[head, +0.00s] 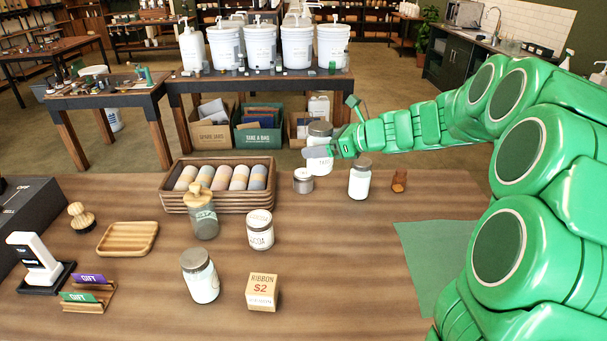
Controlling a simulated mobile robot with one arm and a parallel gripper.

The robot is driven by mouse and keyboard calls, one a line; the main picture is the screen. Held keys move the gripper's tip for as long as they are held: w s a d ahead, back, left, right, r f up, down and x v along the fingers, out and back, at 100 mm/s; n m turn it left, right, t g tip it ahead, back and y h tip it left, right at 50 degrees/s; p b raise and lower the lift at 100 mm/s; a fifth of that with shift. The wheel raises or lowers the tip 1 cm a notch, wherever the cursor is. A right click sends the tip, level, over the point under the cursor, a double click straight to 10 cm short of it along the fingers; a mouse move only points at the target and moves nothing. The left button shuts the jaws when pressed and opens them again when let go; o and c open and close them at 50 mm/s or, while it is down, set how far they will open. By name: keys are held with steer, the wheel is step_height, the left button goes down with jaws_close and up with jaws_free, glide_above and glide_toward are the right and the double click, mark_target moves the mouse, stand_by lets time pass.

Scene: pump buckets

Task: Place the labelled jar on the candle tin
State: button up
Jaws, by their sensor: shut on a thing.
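A white labelled jar (320,166) with a grey lid is held at the far edge of the wooden table. My gripper (332,149) reaches in from the right and is shut on the jar, with a grey finger across its upper side. The jar looks upright, and its lower part shows just right of and behind a small silver tin (303,182), which looks like the candle tin. The tin stands on the table with its lid clear. I cannot tell whether the jar is above the table or touching the tin.
Another white jar (360,179) and a small brown object (399,181) stand right of the tin. A wooden tray (218,204) of rolled cloths is left. Nearer are a cocoa jar (260,231), a stoppered jar (203,219) and a ribbon box (262,292).

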steer(key=shift+w+a+r+n+g, duration=0.4)
steer(key=shift+w+a+r+n, duration=0.15)
steer(key=shift+a+r, duration=0.25)
steer(key=shift+w+a, duration=0.1)
steer(key=shift+w, duration=0.2)
steer(key=w+a+f, duration=0.1)
steer(key=w+f, duration=0.3)
steer(key=w, duration=0.4)
glide_above(303, 173)
steer(key=shift+f, duration=2.85)
steer(key=shift+f+y, duration=0.3)
steer(key=shift+f, duration=1.2)
steer(key=shift+f, duration=0.15)
steer(key=o, duration=1.2)
